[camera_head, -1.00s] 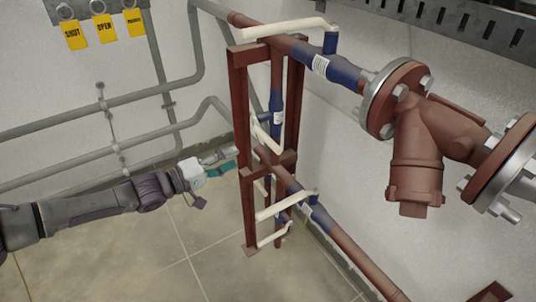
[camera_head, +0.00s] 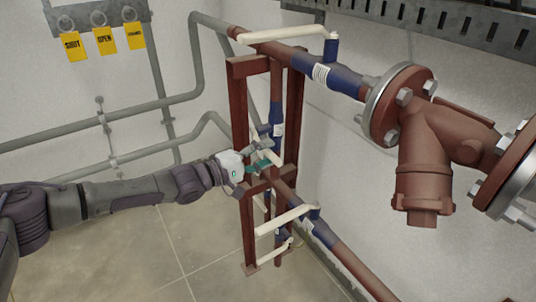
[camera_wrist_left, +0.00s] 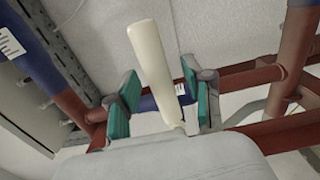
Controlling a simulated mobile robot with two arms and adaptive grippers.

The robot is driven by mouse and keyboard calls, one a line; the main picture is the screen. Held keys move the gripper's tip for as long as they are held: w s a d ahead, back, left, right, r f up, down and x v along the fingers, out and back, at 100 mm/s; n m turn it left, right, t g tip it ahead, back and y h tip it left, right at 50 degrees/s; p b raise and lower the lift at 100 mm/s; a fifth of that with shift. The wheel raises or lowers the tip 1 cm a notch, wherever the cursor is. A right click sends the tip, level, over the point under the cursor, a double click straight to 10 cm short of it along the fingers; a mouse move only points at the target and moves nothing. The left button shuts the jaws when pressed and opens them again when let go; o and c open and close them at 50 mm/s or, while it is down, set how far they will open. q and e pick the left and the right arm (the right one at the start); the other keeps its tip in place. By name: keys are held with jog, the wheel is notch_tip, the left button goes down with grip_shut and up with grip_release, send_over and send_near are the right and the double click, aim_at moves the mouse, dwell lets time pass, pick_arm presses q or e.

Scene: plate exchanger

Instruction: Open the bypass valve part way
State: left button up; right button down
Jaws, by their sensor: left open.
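My left gripper (camera_head: 262,150) is at the red frame, in front of the blue valve (camera_head: 277,122) on the upright pipe. It is open, with teal pads. In the left wrist view a cream lever handle (camera_wrist_left: 151,55) stands between the two spread fingers, apart from both pads. A blue valve body (camera_wrist_left: 150,103) shows behind it. In the head view the gripper hides much of this lever. No label shows which valve is the bypass. My right gripper is not in view.
An upper blue valve (camera_head: 332,75) has a long cream lever (camera_head: 285,34). A lower cream lever (camera_head: 283,220) sits below the gripper. The red frame (camera_head: 239,110) closely surrounds the pipe. Yellow tags (camera_head: 106,41) hang at the upper left. A flanged strainer (camera_head: 425,150) stands at the right.

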pick_arm(q)
jog(key=shift+w+d, duration=0.35)
jog(key=shift+d, duration=0.1)
grip_shut()
